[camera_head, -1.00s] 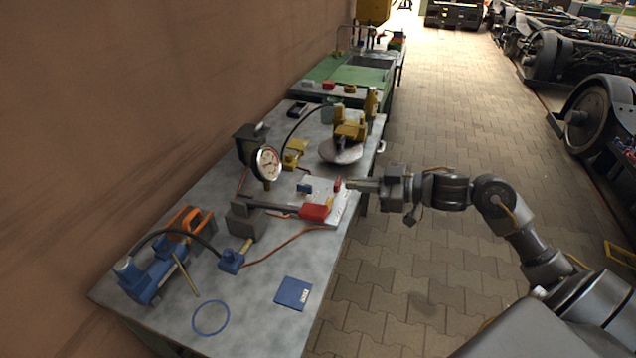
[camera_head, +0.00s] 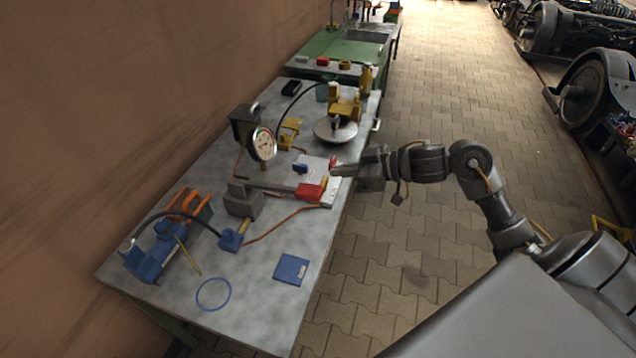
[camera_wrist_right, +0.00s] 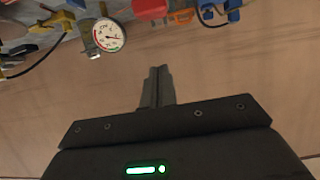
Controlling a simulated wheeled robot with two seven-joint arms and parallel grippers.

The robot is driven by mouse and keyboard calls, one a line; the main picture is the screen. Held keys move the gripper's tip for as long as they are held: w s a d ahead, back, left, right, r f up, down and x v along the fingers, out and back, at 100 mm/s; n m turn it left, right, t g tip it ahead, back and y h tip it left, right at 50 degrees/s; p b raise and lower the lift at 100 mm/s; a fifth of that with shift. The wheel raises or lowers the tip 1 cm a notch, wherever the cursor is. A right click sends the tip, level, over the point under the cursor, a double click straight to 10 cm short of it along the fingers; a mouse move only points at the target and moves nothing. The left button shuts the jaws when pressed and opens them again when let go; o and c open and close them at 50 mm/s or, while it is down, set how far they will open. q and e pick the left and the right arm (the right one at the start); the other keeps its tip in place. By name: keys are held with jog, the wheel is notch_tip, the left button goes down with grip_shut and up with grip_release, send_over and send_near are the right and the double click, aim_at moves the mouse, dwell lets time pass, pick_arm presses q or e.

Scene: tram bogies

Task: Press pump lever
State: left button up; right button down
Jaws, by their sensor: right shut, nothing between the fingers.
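A blue pump-like unit (camera_head: 150,256) sits at the near left of the bench, with a thin yellow rod (camera_head: 187,256) leaning beside it. A dark bar (camera_head: 272,187) runs from a grey block to a red block-shaped end (camera_head: 310,192) over a pale plate (camera_head: 316,174). I cannot tell which of these is the pump lever. My right gripper (camera_head: 338,170) is shut and empty at the bench's right edge, close to a small red knob (camera_head: 333,161); contact is unclear. Its closed fingers show in the wrist view (camera_wrist_right: 159,85). My left gripper is out of view.
A round gauge (camera_head: 262,145) stands upright mid-bench. Behind it are a yellow fixture on a round disc (camera_head: 335,131) and a green sink bench (camera_head: 335,49). A blue booklet (camera_head: 291,268) and blue ring (camera_head: 213,294) lie in front.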

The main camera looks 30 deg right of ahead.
send_over(318, 190)
jog(key=shift+w+a+f+p, duration=0.15)
jog(key=shift+f+p, duration=0.1)
jog(key=shift+f, duration=0.4)
jog(key=shift+w+a+f+p, duration=0.15)
jog(key=shift+f+p, duration=0.05)
jog(key=shift+f, duration=0.4)
notch_tip(318, 190, down, 3)
jog(key=shift+s+d+r, duration=0.15)
jog(key=shift+s+d+f, duration=0.1)
jog(key=shift+d+f, duration=0.05)
jog(key=shift+f, duration=0.6)
